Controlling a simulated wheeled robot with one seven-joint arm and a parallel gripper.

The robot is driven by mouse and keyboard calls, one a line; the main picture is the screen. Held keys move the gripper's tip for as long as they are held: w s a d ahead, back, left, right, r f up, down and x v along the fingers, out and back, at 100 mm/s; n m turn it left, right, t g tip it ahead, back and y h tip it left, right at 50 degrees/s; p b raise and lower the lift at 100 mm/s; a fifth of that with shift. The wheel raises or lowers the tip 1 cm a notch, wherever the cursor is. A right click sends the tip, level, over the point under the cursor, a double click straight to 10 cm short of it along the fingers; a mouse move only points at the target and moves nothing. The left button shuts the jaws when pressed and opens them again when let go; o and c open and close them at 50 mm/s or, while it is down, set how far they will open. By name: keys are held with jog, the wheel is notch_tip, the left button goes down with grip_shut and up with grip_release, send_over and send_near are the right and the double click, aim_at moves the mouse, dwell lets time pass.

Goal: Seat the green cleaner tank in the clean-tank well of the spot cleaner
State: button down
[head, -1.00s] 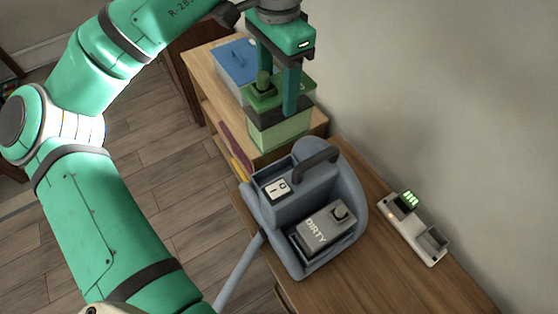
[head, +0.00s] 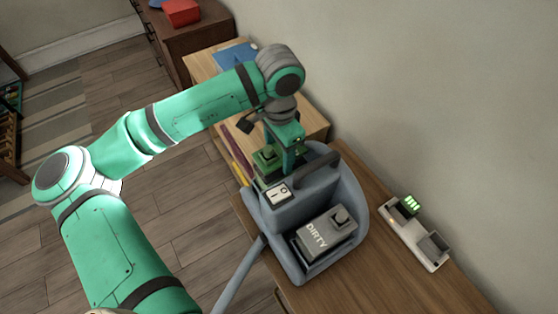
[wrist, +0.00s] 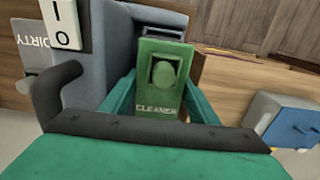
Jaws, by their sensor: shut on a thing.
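The green cleaner tank (head: 265,159) is low at the far end of the blue-grey spot cleaner (head: 352,200), behind the switch panel. In the wrist view the tank (wrist: 160,78) shows its CLEANER label and round cap, close beside the cleaner body (wrist: 112,50). My gripper (head: 286,160) is shut on the tank, with a finger on either side. The tank's lower part and the clean-tank well are hidden, so I cannot tell whether the tank is in the well. The grey DIRTY tank (head: 327,238) sits in the near bay.
A curved dark handle (head: 318,168) rises close to my gripper. A white charging dock (head: 420,240) stands on the wooden table to the right, by the wall. A blue-topped box (head: 236,57) and some books (head: 236,150) are beyond the cleaner. A hose (head: 240,275) runs down the left.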

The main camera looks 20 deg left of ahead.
jog(key=shift+f, duration=2.2)
jog(key=c, duration=0.7)
grip_release()
jog(key=shift+d, duration=0.1)
notch_tip(320, 180, up, 12)
jog(key=shift+r, duration=0.15)
